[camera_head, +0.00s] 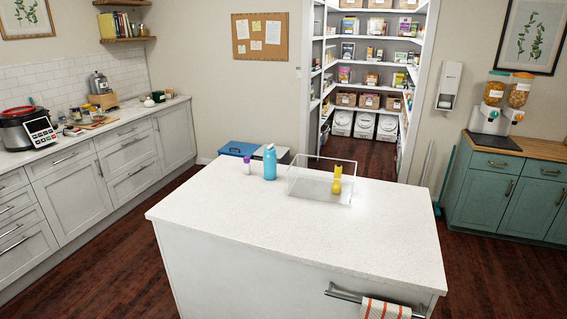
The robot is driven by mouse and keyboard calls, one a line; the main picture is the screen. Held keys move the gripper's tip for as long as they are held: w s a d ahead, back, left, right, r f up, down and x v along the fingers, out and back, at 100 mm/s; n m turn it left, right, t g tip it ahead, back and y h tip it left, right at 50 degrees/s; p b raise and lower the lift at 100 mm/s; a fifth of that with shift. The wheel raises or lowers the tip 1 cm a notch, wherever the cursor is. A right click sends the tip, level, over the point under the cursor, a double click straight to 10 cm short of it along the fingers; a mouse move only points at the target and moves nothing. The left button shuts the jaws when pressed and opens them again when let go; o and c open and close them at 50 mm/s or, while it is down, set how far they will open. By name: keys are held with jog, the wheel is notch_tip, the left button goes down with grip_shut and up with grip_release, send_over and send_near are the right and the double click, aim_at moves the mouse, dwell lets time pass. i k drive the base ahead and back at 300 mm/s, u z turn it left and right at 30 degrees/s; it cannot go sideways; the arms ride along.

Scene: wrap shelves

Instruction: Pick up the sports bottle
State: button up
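A blue sports bottle (270,163) stands upright near the far edge of the white island top (250,215), left of its middle. A small white bottle with a purple cap (247,167) stands just left of it, with a small gap. A clear open box (305,186) stands just right of the sports bottle. A yellow bottle (336,182) stands upright at the right part of the clear box; I cannot tell for sure whether it is inside. My gripper is not in view.
The near and left parts of the island top are bare. A towel (385,309) hangs on a rail at the island's front right. Counters line the left wall, a teal cabinet (505,190) stands at the right, and pantry shelves (370,60) are behind. Dark floor surrounds the island.

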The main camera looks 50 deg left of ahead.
aim_at(269, 155)
jog(key=i, duration=0.9)
jog(key=u, duration=2.65)
jog(key=i, duration=0.5)
